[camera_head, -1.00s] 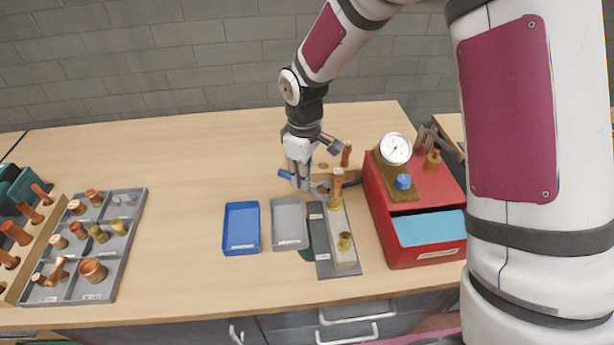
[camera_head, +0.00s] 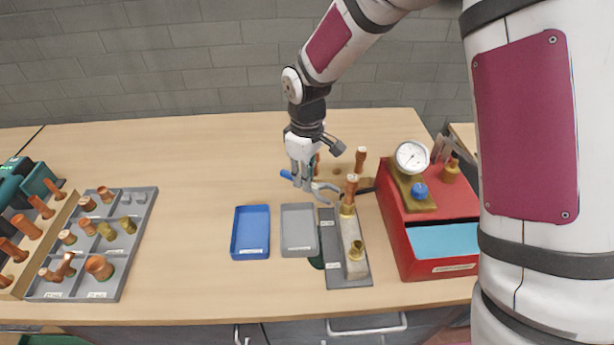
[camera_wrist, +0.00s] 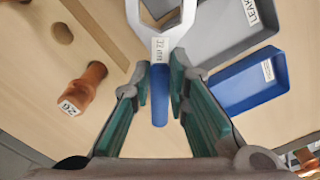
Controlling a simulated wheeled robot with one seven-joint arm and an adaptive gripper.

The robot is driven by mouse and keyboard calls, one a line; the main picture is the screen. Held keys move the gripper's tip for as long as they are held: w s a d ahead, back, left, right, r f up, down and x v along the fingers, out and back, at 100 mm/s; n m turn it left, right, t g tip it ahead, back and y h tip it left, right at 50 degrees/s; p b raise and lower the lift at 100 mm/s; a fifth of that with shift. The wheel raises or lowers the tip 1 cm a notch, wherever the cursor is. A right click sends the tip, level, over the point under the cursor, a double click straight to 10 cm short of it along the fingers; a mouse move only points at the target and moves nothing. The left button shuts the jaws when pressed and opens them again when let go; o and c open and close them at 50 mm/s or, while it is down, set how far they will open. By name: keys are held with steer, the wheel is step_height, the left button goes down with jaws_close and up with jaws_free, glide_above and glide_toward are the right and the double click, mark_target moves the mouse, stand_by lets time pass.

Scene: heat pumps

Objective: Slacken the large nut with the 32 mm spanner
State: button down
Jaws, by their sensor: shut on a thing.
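The spanner has a blue handle (camera_head: 287,175) and a silver open-ended head (camera_head: 327,187). In the wrist view its label (camera_wrist: 160,49) reads about 32 mm. My gripper (camera_head: 303,184) is shut on the spanner; in the wrist view its green-padded fingers (camera_wrist: 161,84) flank the handle. The head points towards a brass nut (camera_head: 347,210) under an upright copper pipe (camera_head: 351,188) on the pale block (camera_head: 354,234). A brown patch shows between the spanner's jaws in the wrist view. I cannot tell whether the jaws touch the nut.
A blue tray (camera_head: 236,254) and a grey tray (camera_head: 286,212) stand left of the block. A red box (camera_head: 405,268) with a gauge (camera_head: 411,158) stands close on its right. Another copper pipe (camera_head: 361,160) stands behind. A grey parts tray (camera_head: 120,262) is far left; bench between is clear.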

step_height(320, 180, up, 12)
steer(key=p, duration=0.3)
steer(key=shift+f, duration=0.25)
stand_by(1.0)
